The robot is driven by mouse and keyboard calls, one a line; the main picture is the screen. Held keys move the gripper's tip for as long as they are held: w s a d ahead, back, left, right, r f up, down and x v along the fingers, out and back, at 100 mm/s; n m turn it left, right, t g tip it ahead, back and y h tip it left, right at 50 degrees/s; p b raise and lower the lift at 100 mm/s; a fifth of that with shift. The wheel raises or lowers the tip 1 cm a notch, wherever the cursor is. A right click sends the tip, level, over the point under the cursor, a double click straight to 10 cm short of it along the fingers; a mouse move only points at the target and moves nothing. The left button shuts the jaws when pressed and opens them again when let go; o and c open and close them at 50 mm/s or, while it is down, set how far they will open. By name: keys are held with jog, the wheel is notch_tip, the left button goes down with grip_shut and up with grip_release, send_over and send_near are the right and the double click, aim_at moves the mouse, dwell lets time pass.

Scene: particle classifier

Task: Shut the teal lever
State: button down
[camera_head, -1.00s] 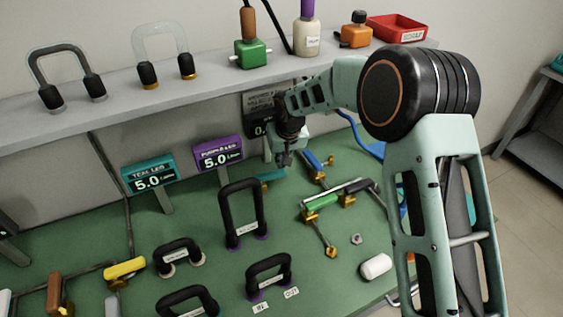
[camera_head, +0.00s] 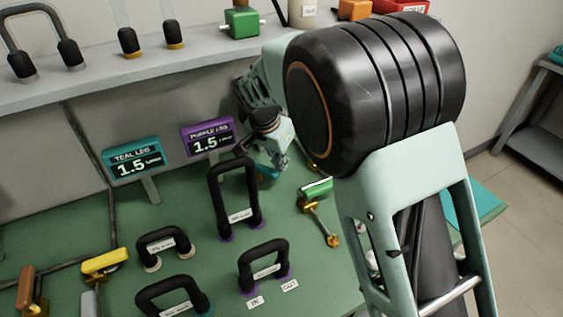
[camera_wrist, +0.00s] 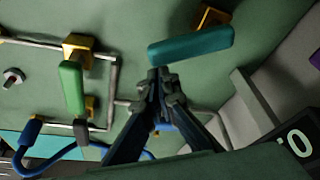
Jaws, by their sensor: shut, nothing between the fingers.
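The teal lever (camera_wrist: 190,45) shows in the wrist view as a rounded bar handle, with a brass fitting (camera_wrist: 211,16) just beyond it. My gripper (camera_wrist: 160,76) is shut and empty. Its fingertips are close to the left end of the teal handle; I cannot tell whether they touch it. In the head view my gripper (camera_head: 277,165) is low over the bench, and only a small bit of the teal lever (camera_head: 267,173) shows beneath it.
A green lever (camera_wrist: 72,88) on metal pipes and a blue hose (camera_wrist: 30,132) lie nearby. The teal display (camera_head: 137,160) and purple display (camera_head: 208,138) both read 1.5. Black loop handles (camera_head: 233,200) stand on the green bench. A shelf (camera_head: 110,72) runs above.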

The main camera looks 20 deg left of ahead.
jog(key=s+m, duration=0.1)
jog(key=s+m+h, duration=0.1)
jog(key=m, duration=0.1)
jog(key=shift+s+m, duration=0.25)
jog(key=shift+m, duration=0.05)
jog(key=shift+s+a+m+g+h, duration=0.25)
jog(key=shift+s+m, duration=0.25)
jog(key=shift+m, duration=0.25)
jog(key=shift+s+a+m+g+h, duration=0.2)
jog(key=shift+s+m, duration=0.25)
jog(key=shift+m, duration=0.3)
jog(key=shift+s, duration=0.1)
